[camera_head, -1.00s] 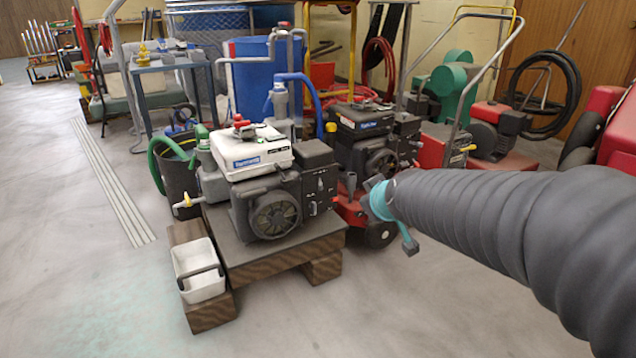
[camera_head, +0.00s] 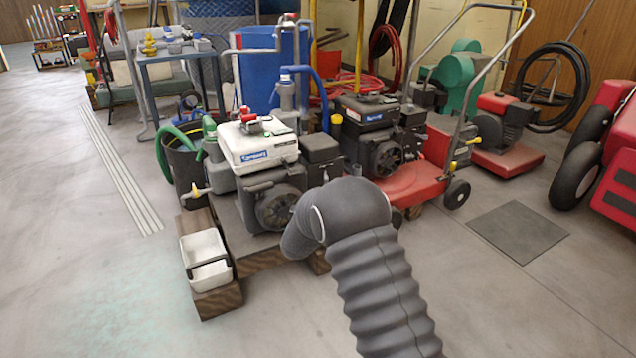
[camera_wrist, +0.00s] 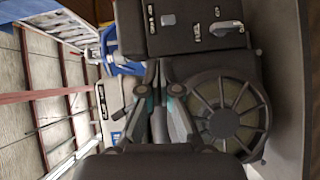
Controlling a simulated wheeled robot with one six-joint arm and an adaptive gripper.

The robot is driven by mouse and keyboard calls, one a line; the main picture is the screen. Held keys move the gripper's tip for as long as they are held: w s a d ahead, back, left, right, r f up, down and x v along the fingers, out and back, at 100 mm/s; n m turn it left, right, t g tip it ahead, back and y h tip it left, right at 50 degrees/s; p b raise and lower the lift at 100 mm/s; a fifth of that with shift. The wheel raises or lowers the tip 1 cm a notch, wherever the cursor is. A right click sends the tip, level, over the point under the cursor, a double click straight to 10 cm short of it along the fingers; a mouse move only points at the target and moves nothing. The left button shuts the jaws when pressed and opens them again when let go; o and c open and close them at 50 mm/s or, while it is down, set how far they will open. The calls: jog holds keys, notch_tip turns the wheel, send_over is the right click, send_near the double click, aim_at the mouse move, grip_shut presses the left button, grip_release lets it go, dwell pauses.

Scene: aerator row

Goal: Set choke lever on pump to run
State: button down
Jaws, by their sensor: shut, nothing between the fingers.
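The pump (camera_head: 262,150), with a white tank top, stands on a wooden-edged platform in the head view. In the wrist view its dark control panel (camera_wrist: 180,38) fills the top, with a light lever-like part (camera_wrist: 226,28) and smaller switches; I cannot tell which is the choke lever. The round slatted starter cover (camera_wrist: 225,112) is right of the fingers. My gripper (camera_wrist: 158,68) is shut and empty, its tips near the panel's lower edge; contact is unclear.
A white bin (camera_head: 205,258) with a dark handle sits on the platform's left front. A black bucket (camera_head: 182,165) with a green hose stands at left. A red wheeled machine (camera_head: 410,185) is close behind on the right.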

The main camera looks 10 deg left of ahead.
aim_at(326, 176)
jog(key=shift+a+f+n+h, duration=0.15)
jog(key=shift+f, duration=0.35)
jog(key=shift+a+f+n+h, duration=0.15)
jog(key=shift+f, duration=0.3)
jog(key=w+d, duration=0.1)
jog(key=w, duration=0.9)
jog(key=shift+s+a+n+y+b, duration=0.15)
jog(key=shift+n+y+b, duration=0.2)
jog(key=shift+b, duration=0.2)
